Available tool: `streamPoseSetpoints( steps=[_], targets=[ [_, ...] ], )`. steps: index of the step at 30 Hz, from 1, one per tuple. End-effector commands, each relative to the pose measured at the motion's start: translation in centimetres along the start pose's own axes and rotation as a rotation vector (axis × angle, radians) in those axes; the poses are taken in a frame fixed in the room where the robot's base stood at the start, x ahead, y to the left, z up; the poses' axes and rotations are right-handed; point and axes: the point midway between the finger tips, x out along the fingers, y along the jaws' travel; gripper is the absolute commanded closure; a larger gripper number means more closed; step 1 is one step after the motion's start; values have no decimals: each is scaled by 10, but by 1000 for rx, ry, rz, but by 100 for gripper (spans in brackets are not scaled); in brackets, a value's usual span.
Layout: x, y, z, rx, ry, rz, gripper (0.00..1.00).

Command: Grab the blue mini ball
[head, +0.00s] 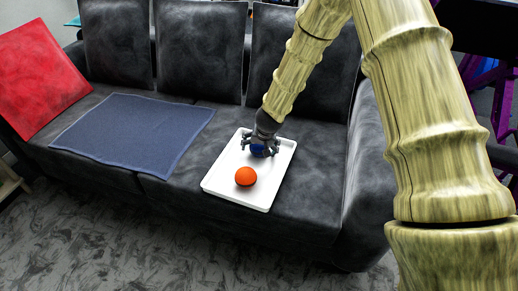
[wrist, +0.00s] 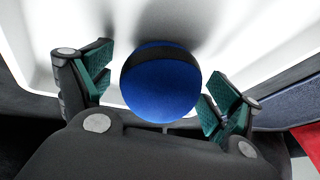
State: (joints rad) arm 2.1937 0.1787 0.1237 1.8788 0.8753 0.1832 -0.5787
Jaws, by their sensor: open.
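The blue mini ball (wrist: 160,95) sits between the two open fingers of my gripper (wrist: 158,92) in the wrist view. It is blue with a dark band near its top. Gaps show between the ball and the finger pads on both sides. In the head view my gripper (head: 260,147) is above the white tray, and the blue ball (head: 258,151) shows below it, partly hidden by the fingers. The white tray (head: 222,186) lies on the dark sofa seat.
An orange ball (head: 246,176) lies on the tray, just in front of my gripper. A blue-grey cloth (head: 130,130) is spread on the sofa (head: 300,215) to the left. A red cushion (head: 42,78) leans at the far left. The sofa's backrest cushions stand behind the tray.

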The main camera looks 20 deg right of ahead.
Motion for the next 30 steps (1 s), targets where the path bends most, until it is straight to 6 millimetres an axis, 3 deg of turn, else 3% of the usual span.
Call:
streamPoseSetpoints(
  steps=[3, 10, 22, 30],
  targets=[
    [-1, 0, 0, 0, 0, 0, 13],
    [-1, 0, 0, 0, 0, 0, 54],
    [-4, -1, -2, 0, 1, 0, 55],
    [-41, -9, -18, -3, 4, 0, 55]
  ],
)
